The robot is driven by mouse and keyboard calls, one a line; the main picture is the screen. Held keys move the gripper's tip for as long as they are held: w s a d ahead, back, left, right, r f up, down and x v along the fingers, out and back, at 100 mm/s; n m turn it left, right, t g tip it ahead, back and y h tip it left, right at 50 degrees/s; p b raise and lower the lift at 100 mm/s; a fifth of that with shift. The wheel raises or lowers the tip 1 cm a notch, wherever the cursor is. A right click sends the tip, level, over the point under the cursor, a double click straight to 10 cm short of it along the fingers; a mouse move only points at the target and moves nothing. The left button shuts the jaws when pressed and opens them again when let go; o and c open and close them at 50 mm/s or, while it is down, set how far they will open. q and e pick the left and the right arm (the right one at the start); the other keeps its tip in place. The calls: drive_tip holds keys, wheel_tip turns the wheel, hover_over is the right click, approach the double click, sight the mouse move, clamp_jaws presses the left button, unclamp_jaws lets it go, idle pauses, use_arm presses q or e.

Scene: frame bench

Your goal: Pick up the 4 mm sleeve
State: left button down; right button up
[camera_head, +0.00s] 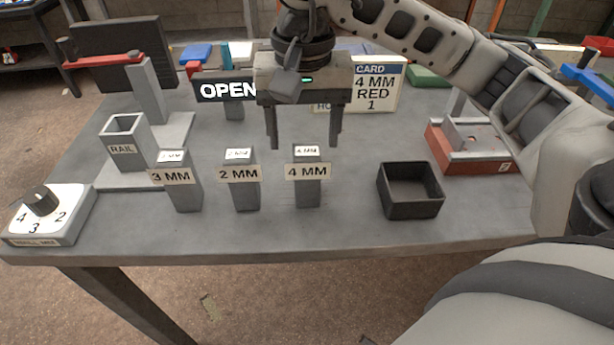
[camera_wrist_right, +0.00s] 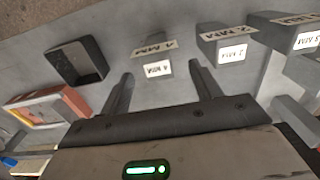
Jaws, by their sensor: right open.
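The 4 mm sleeve (camera_head: 307,193) is a grey upright block with a "4 MM" label, standing on the bench right of the 2 mm sleeve. In the right wrist view its labelled top (camera_wrist_right: 157,69) shows between the fingers. My right gripper (camera_head: 303,143) is open and empty, fingers pointing down. It is above and a little behind the 4 mm sleeve, apart from it. It also shows in the right wrist view (camera_wrist_right: 162,72), with the fingers on either side of the sleeve's top in the picture. My left gripper is not in view.
The 2 mm sleeve (camera_head: 245,195) and 3 mm sleeve (camera_head: 187,197) stand left. A black open tray (camera_head: 411,208) is right, with a red-and-grey fixture (camera_head: 484,160) behind. A dial box (camera_head: 63,222), rail holder (camera_head: 127,158), OPEN sign (camera_head: 226,88) and card reading "4 MM RED 1" (camera_head: 388,99) surround them.

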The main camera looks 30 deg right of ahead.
sight(307, 151)
drive_tip(key=f, duration=0.3)
drive_tip(key=shift+d+f+p, duration=0.3)
drive_tip(key=shift+d+f, duration=0.05)
drive_tip(key=shift+f, duration=0.6)
drive_tip(key=c, duration=1.3)
drive_tip(key=shift+r, duration=0.2)
